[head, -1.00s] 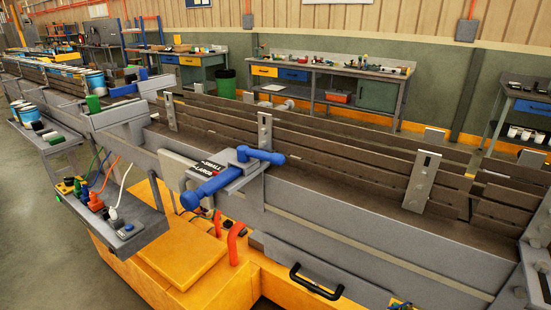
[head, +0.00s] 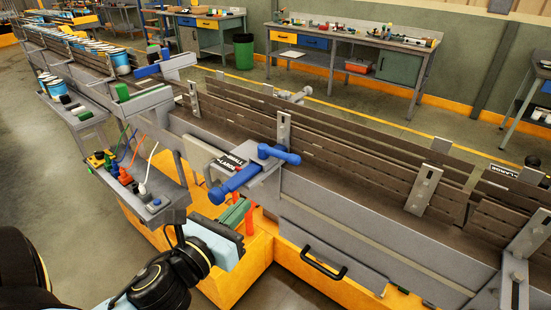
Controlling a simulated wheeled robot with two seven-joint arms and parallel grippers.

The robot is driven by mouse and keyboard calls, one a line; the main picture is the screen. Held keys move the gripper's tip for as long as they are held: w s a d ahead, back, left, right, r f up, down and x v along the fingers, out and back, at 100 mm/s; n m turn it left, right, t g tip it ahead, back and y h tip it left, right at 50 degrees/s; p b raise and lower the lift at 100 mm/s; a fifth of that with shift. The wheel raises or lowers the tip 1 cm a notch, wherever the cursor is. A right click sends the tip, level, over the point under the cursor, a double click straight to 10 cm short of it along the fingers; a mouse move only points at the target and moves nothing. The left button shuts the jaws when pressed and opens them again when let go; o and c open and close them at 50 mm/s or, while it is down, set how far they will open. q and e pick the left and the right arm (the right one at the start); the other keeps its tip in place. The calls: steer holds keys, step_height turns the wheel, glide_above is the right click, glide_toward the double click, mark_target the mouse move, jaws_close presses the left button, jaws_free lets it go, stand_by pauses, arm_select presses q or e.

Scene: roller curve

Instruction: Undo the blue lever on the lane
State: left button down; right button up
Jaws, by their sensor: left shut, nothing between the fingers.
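The blue lever (head: 236,181) sits on a grey bracket on the near side of the lane (head: 330,210). Its long handle points down and left toward me, and its blue crossbar (head: 279,153) lies at the upper right end. A black plate with white lettering, apparently SMALL and LARGE, is beside the handle. My left gripper (head: 239,210), with a pale blue body and green fingers, is just below the handle. The fingers are shut and empty, and look apart from the lever. My right gripper is not in view.
A grey side tray (head: 150,209) with coloured plugs and cables is left of the lever. Red hoses (head: 250,218) rise behind my fingers. A black handle (head: 309,261) is on the lane's front. Blue and white cans (head: 121,62) stand on the far lane.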

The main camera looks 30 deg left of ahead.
arm_select(q)
steer(key=r, duration=0.1)
steer(key=p, duration=0.1)
glide_toward(283, 159)
steer(key=w, duration=0.6)
steer(key=shift+w+a+f, duration=0.1)
steer(key=shift+w+a, duration=0.2)
steer(key=shift+w, duration=0.1)
steer(key=shift+w, duration=0.1)
